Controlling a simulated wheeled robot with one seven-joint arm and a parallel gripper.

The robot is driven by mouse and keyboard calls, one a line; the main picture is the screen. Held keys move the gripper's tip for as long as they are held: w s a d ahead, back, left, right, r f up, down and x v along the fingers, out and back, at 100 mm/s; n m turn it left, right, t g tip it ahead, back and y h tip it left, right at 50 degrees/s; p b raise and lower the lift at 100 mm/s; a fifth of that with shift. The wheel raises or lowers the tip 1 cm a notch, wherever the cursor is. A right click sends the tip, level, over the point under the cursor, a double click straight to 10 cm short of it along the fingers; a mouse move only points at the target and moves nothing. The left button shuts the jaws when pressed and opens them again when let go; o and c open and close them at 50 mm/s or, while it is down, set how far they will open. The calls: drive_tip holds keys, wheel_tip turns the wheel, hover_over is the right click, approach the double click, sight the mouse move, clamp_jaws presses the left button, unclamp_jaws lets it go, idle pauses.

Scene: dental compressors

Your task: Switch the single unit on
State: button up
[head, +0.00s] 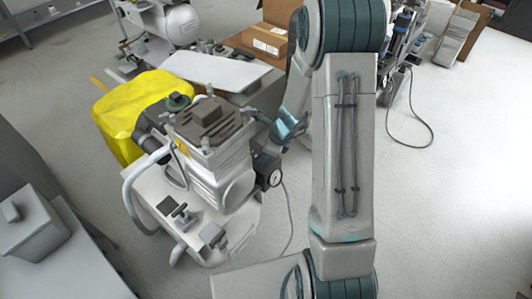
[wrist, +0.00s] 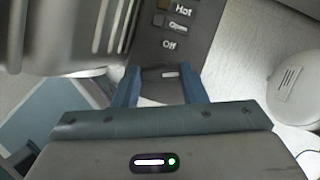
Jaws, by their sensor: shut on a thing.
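The single compressor unit (head: 215,165) stands left of centre in the head view. It has a ribbed pale body, a dark top and white tube handles. In the wrist view, a dark control panel (wrist: 172,28) on it carries the labels "Hot" and "Off". My gripper (wrist: 160,76) is at the lower end of this panel, its blue fingers on either side of a dark switch piece (wrist: 168,73) with a white mark, just below "Off". The fingers are shut on that piece. In the head view my arm partly hides the unit's right side, and the fingertips are hard to make out.
A round gauge (head: 273,178) sits on the unit's right side. A yellow container (head: 125,118) stands behind it to the left. A cardboard box (head: 262,40) and other compressors are behind. A grey cabinet fills the left edge.

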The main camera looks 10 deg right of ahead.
drive_tip(key=shift+w, duration=0.1)
drive_tip(key=o, duration=1)
drive_tip(key=shift+r, duration=0.1)
drive_tip(key=p+v, duration=0.5)
drive_tip(key=v, duration=0.8)
drive_tip(key=shift+r, duration=0.3)
drive_tip(key=shift+d, duration=0.15)
